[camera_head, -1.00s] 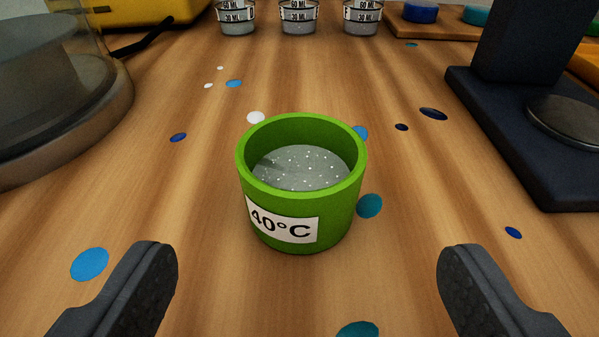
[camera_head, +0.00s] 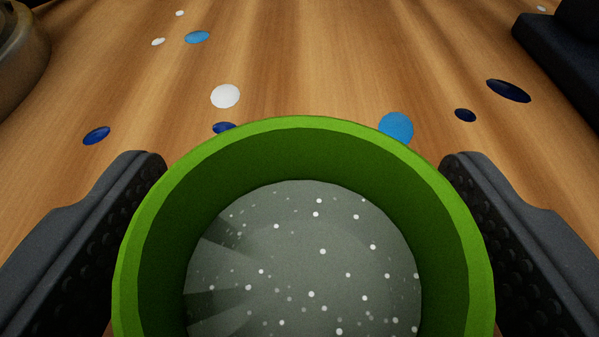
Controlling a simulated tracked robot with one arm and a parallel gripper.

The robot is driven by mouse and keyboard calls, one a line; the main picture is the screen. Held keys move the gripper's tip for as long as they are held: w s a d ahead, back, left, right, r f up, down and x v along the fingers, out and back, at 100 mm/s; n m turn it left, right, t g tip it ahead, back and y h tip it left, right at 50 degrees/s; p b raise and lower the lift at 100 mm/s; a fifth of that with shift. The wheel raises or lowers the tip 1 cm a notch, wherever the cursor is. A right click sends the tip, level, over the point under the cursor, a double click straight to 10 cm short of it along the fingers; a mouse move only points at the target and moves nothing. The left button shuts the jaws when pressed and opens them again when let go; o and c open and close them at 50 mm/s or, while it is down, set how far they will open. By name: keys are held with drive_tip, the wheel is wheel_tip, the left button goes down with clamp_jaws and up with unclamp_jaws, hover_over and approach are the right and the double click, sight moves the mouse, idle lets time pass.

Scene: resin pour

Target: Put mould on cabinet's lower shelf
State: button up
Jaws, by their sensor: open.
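The mould is a round green cup (camera_head: 150,262) with thick walls, upright on the wooden table. It holds greyish clear resin (camera_head: 310,265) with many small white specks. The mould fills the lower middle of the view, and its near side is cut off by the bottom edge. My gripper (camera_head: 302,170) is open, with one dark ribbed finger on the left of the mould and one on the right. Both fingers are very close to its walls; I cannot tell whether they touch it. The cabinet is not in view.
Blue and white resin drops spot the wooden table (camera_head: 300,60) beyond the mould. A dark stand base (camera_head: 560,60) is at the upper right. A round metal base (camera_head: 22,60) is at the upper left. The table between them is free of tall objects.

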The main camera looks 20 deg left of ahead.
sight(306, 229)
drive_tip(key=shift+x, duration=0.75)
drive_tip(key=c, duration=1.2)
drive_tip(key=shift+r, duration=0.95)
wheel_tip(306, 229, up, 2)
drive_tip(key=s+d, duration=0.1)
drive_tip(key=s, duration=0.6)
drive_tip(key=s+d+p, duration=0.1)
drive_tip(key=s, duration=0.2)
drive_tip(key=shift+s+d+r, duration=0.25)
drive_tip(key=shift+d, duration=0.1)
drive_tip(key=shift+f+b, duration=0.1)
drive_tip(key=shift+b, duration=0.9)
drive_tip(key=shift+s+d+b, duration=0.1)
drive_tip(key=shift+b, duration=0.3)
